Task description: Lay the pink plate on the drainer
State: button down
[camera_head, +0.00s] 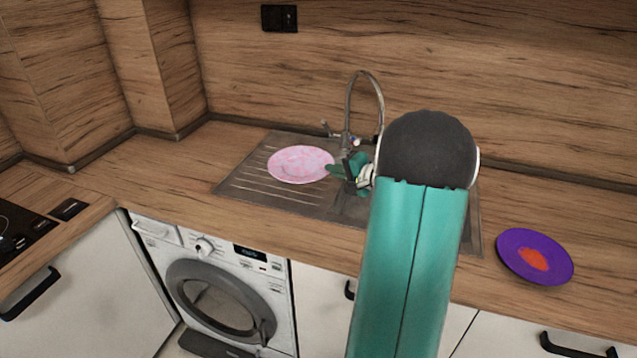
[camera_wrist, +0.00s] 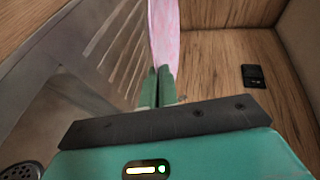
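The pink plate (camera_head: 300,164) is over the grooved drainer (camera_head: 262,196) on the left part of the sink unit. In the wrist view the plate (camera_wrist: 163,35) shows nearly edge-on, with the drainer grooves (camera_wrist: 112,45) beside it. My gripper (camera_head: 335,169) is at the plate's right edge. In the wrist view its two green fingers (camera_wrist: 158,86) are close together on the plate's rim. I cannot tell whether the plate touches the drainer. My arm hides much of the sink bowl.
A purple plate with an orange-red patch (camera_head: 533,257) lies on the worktop at the right. The tap (camera_head: 365,100) stands behind the sink, close to my gripper. A hob (camera_head: 18,232) is at the far left. The worktop left of the drainer (camera_head: 165,170) is clear.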

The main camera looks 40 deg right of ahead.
send_over(325, 191)
notch_tip(325, 191, down, 7)
jog(key=shift+s+f, duration=0.1)
jog(key=shift+f, duration=1.45)
jog(key=shift+f, duration=0.2)
jog(key=c, duration=2)
grip_release()
jog(key=shift+o, duration=0.2)
